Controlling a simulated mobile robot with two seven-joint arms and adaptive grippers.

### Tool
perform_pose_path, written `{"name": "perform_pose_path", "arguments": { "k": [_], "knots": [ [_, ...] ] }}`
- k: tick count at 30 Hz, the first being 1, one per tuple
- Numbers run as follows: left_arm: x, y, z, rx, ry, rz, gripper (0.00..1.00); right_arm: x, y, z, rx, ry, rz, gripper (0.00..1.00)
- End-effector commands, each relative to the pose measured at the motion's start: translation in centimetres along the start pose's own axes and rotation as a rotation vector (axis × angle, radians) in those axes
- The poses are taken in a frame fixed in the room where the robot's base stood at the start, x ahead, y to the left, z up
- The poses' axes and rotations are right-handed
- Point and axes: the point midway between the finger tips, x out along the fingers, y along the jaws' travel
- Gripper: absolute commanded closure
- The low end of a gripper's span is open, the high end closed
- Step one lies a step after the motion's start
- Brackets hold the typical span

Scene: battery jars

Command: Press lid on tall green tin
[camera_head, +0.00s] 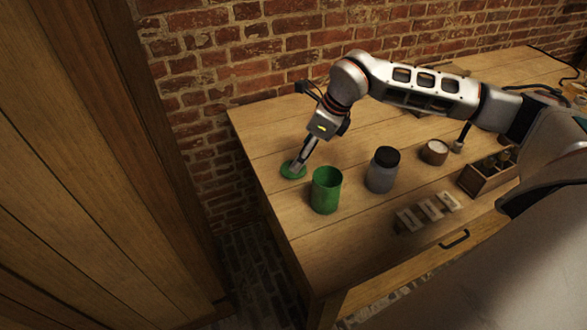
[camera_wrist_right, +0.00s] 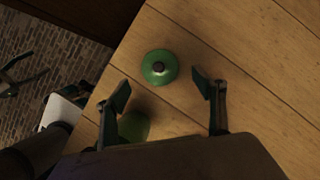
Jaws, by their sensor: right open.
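The green lid (camera_head: 287,170) lies on the wooden table, behind and left of the open-topped green tin (camera_head: 326,196). In the right wrist view the lid (camera_wrist_right: 152,74) is round with a dark knob. My right gripper (camera_head: 298,167) reaches down at the lid. In the wrist view its open fingers (camera_wrist_right: 162,90) are apart, with the lid just beyond the gap and nothing between them. The tin shows there as a green patch (camera_wrist_right: 134,126), partly hidden by my gripper.
A grey jar with a black lid (camera_head: 382,172) stands right of the tin. Further right are a small brown cup (camera_head: 434,152) and a wooden box (camera_head: 482,178). A slotted holder (camera_head: 408,221) lies near the front edge. A brick wall (camera_head: 215,60) backs the table.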

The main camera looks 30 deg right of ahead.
Motion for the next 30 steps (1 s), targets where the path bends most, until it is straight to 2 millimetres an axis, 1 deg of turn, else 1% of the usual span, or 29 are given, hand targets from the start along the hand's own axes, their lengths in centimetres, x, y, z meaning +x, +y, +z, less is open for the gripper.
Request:
{"name": "perform_pose_path", "arguments": {
  "k": [5, 9, 13, 16, 24, 25, 28, 29, 30],
  "knots": [
    [0.0, 0.0, -0.2, 0.0, 0.003, 0.0, 0.4, 1.1, 0.1, -0.3, 0.001, 0.002, 0.002, 0.31],
    [-0.1, -0.1, -0.4, 0.0, 0.006, -0.001, 0.4, 3.1, 0.2, -0.8, 0.001, 0.004, 0.003, 0.31],
    [0.0, 0.0, -0.4, -0.001, 0.007, -0.001, 0.4, 4.8, 0.2, -0.7, 0.0, 0.002, 0.002, 0.31],
    [0.0, 0.0, -0.4, -0.001, 0.007, -0.001, 0.4, 5.3, 0.2, -0.7, 0.0, 0.001, 0.001, 0.31],
    [0.0, 0.0, -0.4, -0.001, 0.007, -0.001, 0.4, 5.2, 0.1, -0.7, 0.0, 0.001, 0.001, 0.31],
    [0.0, 0.0, -0.4, -0.001, 0.007, -0.001, 0.4, 5.2, 0.1, -0.7, 0.0, 0.001, 0.001, 0.34],
    [0.0, 0.0, -0.4, -0.001, 0.006, -0.001, 0.4, 5.2, 0.1, -0.7, 0.0, 0.001, 0.001, 0.6],
    [0.0, 0.0, -0.3, -0.001, 0.005, -0.001, 0.4, 5.2, 0.1, -0.7, 0.0, 0.001, 0.001, 0.62],
    [0.1, 0.0, -0.3, -0.001, 0.005, 0.0, 0.4, 5.2, 0.2, -0.7, 0.0, 0.001, 0.001, 0.62]
  ]
}}
